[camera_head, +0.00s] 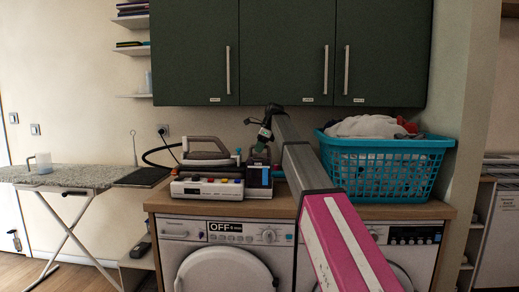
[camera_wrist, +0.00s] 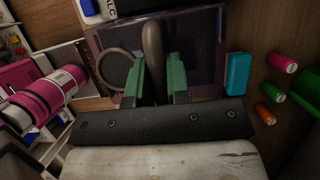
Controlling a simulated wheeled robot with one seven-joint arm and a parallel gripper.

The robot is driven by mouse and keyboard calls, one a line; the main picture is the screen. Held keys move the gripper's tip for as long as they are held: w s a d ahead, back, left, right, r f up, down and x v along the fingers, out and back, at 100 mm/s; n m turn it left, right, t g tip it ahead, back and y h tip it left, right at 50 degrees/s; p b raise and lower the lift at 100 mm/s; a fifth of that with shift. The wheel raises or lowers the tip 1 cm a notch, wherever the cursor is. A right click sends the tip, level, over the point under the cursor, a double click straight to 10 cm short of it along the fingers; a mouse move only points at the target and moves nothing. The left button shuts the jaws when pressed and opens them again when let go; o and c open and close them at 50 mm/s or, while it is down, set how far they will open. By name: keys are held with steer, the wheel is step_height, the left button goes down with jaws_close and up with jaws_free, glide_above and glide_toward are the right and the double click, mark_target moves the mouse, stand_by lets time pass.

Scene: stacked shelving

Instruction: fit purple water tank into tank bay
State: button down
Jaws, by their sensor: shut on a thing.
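My gripper (camera_head: 262,146) is above the right end of the ironing station (camera_head: 207,188) on the countertop. In the wrist view, its green fingers (camera_wrist: 161,80) are closed on a grey-brown handle (camera_wrist: 153,45). The handle stands over a dark, purplish, see-through rectangular body that looks like the purple water tank (camera_wrist: 205,45), with a round ring at its left. In the head view, the tank area is dark and partly hidden by my gripper. I cannot tell whether the tank is seated in the bay. An iron (camera_head: 207,152) rests on the station's left part.
A blue laundry basket (camera_head: 385,165) with cloth stands right of my arm. Green cupboards (camera_head: 285,50) hang above. An ironing board (camera_head: 75,178) is at the left. A cyan block (camera_wrist: 238,73) and several coloured spools (camera_wrist: 283,63) lie right of the tank in the wrist view.

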mark_target(260, 156)
steer(key=shift+f, duration=2)
stand_by(0.8)
steer(key=c, duration=1.1)
jaws_free()
steer(key=shift+o, duration=0.4)
steer(key=v, duration=1)
steer(key=shift+d+r, duration=0.2)
steer(key=shift+r, duration=0.15)
